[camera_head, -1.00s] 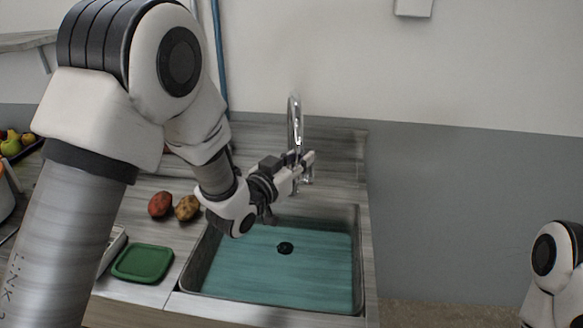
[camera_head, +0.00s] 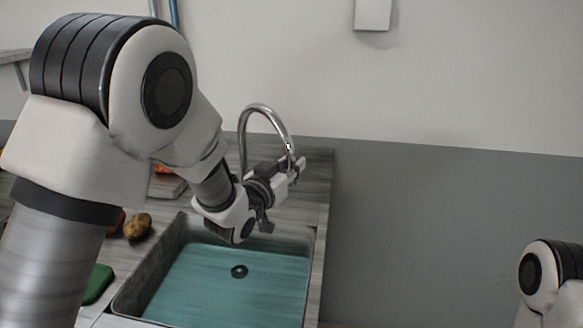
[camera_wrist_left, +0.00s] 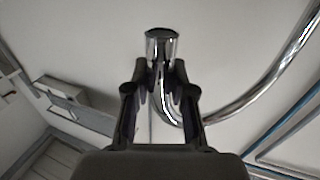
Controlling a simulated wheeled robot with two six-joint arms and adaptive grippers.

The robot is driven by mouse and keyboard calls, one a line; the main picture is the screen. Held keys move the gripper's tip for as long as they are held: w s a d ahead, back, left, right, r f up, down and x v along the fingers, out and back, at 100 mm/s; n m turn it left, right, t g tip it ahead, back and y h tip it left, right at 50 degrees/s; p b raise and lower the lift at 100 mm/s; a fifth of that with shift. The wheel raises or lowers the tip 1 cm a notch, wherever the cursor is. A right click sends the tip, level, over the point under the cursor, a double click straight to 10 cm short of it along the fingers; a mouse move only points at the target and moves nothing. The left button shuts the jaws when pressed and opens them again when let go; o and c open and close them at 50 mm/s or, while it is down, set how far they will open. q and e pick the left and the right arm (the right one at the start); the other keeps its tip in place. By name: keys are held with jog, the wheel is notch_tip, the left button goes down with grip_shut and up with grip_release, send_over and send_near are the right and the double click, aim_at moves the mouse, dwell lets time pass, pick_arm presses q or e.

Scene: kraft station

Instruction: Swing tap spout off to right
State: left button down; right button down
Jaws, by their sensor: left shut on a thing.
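The chrome tap (camera_head: 264,108) rises behind the sink as a tall curved spout, its arch bending over to the right in the head view. My left gripper (camera_head: 292,168) is shut on the spout near its downturned end, to the right of the tap's upright. In the left wrist view the spout (camera_wrist_left: 232,106) curves in from the upper right, and its end sits between the fingertips of my left gripper (camera_wrist_left: 161,88). The tap's base is hidden behind my left arm and gripper. My right gripper is not in view; only part of my right arm shows at the lower right.
A brown potato (camera_head: 138,226) and a green lid (camera_head: 98,284) lie on the counter left of the sink. A white box (camera_head: 372,14) hangs on the wall. Space right of the counter is clear.

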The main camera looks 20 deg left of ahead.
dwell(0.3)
pick_arm(q)
jog(key=c, duration=1)
grip_release()
jog(key=shift+w+d, duration=0.1)
jog(key=v, duration=1.2)
